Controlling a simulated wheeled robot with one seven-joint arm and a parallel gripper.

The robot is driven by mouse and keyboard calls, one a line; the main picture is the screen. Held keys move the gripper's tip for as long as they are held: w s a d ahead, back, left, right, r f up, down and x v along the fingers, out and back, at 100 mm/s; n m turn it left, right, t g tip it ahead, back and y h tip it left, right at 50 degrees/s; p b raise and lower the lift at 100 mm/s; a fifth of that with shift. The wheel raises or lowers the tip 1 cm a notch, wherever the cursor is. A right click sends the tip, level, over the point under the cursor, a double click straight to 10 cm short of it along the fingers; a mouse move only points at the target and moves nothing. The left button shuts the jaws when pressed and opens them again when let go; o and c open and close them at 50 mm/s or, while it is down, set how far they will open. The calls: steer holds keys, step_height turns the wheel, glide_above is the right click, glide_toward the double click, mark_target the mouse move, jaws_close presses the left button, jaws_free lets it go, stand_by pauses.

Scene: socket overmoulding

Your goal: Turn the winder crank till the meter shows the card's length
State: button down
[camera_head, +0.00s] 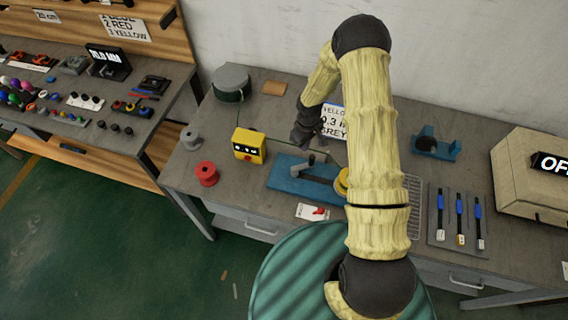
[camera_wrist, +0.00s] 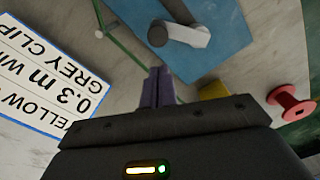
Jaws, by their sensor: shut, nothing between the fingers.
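The winder has a blue base (camera_head: 284,180) on the bench, and its crank (camera_head: 311,160) stands on top. The wrist view shows the crank's grey arm (camera_wrist: 188,35) and dark knob (camera_wrist: 158,34) on the blue plate (camera_wrist: 222,30). My gripper (camera_head: 300,140) is above the bench behind the winder. Its purple fingers (camera_wrist: 156,88) are shut, empty and apart from the crank. The yellow meter (camera_head: 249,146) stands left of the winder; its reading is too small to tell. The card (camera_head: 333,121), partly hidden by my arm, reads "0.3 m" and "GREY CLIP" in the wrist view (camera_wrist: 45,80).
A red spool (camera_head: 206,173) and a grey spool (camera_head: 190,137) stand left of the meter. A round dark drum (camera_head: 231,82) is behind it. A green cord (camera_wrist: 120,42) runs near the winder. A small card (camera_head: 312,212) lies in front; a tool tray (camera_head: 458,222) is right.

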step_height(320, 180, up, 3)
steer(key=shift+r+p, duration=0.1)
steer(key=shift+p, duration=0.75)
steer(key=s+d+r+m+t+b, duration=0.15)
steer(key=s+r, duration=0.25)
steer(key=r, duration=0.4)
steer(key=s+d+r+m+b, duration=0.1)
steer(key=s+r+m, duration=0.1)
steer(key=s+r, duration=0.35)
steer(key=s+d+r+m+t+b, duration=0.1)
steer(key=s+r+m, duration=0.3)
steer(key=s+r, duration=0.4)
steer(key=shift+s+d+r+b, duration=0.25)
steer(key=shift+s+b, duration=0.4)
steer(key=shift+s, duration=0.45)
steer(key=shift+m, duration=0.25)
